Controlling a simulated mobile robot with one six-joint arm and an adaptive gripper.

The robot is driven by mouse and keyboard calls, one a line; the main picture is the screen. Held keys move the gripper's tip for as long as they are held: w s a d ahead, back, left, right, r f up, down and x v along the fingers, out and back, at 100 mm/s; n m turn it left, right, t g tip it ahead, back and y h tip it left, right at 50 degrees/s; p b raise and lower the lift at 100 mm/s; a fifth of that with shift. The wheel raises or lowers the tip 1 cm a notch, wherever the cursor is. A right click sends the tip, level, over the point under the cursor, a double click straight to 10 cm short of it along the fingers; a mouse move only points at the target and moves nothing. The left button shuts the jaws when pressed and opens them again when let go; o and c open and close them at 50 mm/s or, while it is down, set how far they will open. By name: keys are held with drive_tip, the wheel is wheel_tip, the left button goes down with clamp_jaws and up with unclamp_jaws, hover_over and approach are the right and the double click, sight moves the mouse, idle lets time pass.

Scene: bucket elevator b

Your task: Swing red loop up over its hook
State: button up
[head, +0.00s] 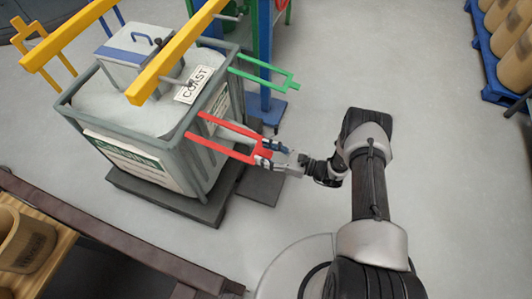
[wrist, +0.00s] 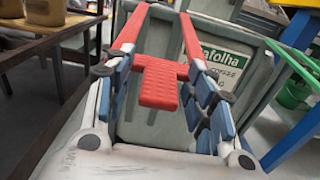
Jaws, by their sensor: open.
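The red loop (head: 222,141) sticks out sideways from the side of the grey-framed bin (head: 183,150), below the rim. In the wrist view, the red loop (wrist: 158,84) has two side bars, a crossbar and a ribbed tab. My gripper (head: 268,153) is at the loop's outer end. Its fingers are open, one on each side of the tab, as the wrist view of my gripper (wrist: 155,92) shows. Contact with the red is unclear. A yellow beam (head: 180,50) with a small dark fitting passes above the bin. I cannot tell which part is the red loop's hook.
A green loop (head: 268,77) sticks out farther back. A blue post (head: 264,50) stands behind the bin. A wooden table (head: 30,265) with a sack is at lower left, and a blue pallet (head: 497,75) of sacks at upper right.

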clamp_jaws()
idle(0.6)
